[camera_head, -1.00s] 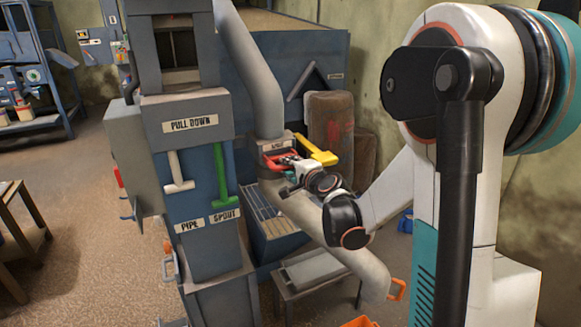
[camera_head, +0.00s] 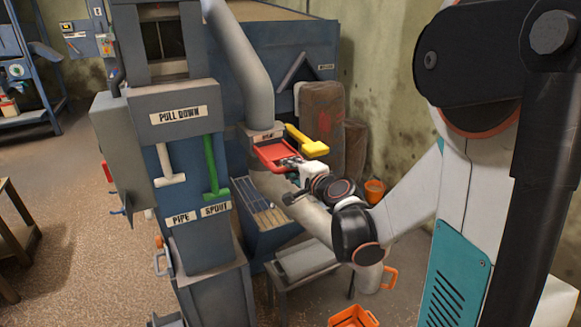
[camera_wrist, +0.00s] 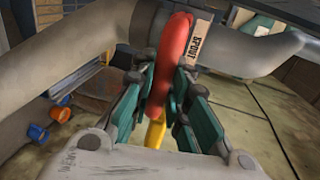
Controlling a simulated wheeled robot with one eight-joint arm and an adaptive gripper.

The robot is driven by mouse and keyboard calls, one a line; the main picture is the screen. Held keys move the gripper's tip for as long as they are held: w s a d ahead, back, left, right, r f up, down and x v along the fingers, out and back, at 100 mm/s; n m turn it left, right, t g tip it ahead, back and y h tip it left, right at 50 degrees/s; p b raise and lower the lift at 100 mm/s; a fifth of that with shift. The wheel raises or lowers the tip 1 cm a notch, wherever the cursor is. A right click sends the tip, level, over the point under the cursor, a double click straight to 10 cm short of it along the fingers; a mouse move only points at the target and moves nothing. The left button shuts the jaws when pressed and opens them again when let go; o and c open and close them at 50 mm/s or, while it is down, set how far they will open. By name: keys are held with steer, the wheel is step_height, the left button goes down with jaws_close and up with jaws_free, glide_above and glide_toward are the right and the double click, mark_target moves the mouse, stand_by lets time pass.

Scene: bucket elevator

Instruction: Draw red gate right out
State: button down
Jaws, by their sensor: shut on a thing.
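The red gate (camera_head: 279,156) sits at the grey pipe, at the right of the blue-grey elevator casing in the head view. Its flat red plate shows beside the pipe, with its outer end at my gripper (camera_head: 292,165). In the wrist view my gripper (camera_wrist: 160,108) is shut on the red gate's bar (camera_wrist: 175,58), which stands between the teal finger pads. The gate's inner edge is hidden at the pipe.
A yellow handle (camera_head: 307,141) lies just behind the red gate. The grey pipe (camera_head: 240,60) rises above it. A bench (camera_head: 305,262) and an orange crate (camera_head: 353,316) stand below. A white lever (camera_head: 168,165) and a green lever (camera_head: 214,168) hang on the casing.

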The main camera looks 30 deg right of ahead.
steer(key=c, duration=1.7)
jaws_free()
steer(key=shift+s+f, duration=0.1)
steer(key=shift+s, duration=0.1)
steer(key=shift+o, duration=0.8)
steer(key=shift+s, duration=0.15)
steer(key=v, duration=0.7)
steer(key=shift+s, duration=0.1)
